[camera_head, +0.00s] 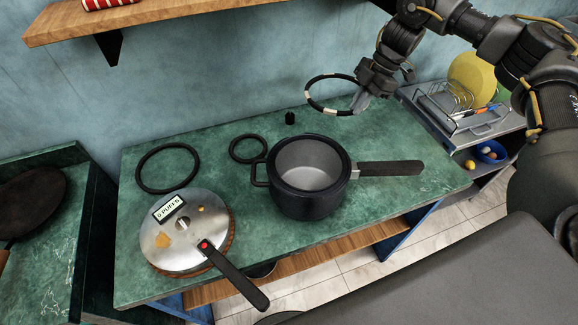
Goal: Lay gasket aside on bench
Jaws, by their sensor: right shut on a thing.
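A black ring gasket with pale patches (309,97) hangs in the air above the back of the green bench (215,287). My right gripper (359,103) is shut on the gasket's right side. A plain black ring (140,172) lies flat at the bench's back left. A smaller black ring (232,145) lies behind the pot. The dark pot (309,210) stands open and empty, its handle pointing right. The metal lid (160,258) lies front left on a brown round mat, with a label reading "6 PUFFS". My left gripper is not in view.
A small black weight (290,118) stands at the back of the bench. A dish rack (460,102) with a yellow plate and a blue bowl (491,151) are at the right. A wooden shelf (170,20) juts out above. The bench is clear right of the pot, behind its handle.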

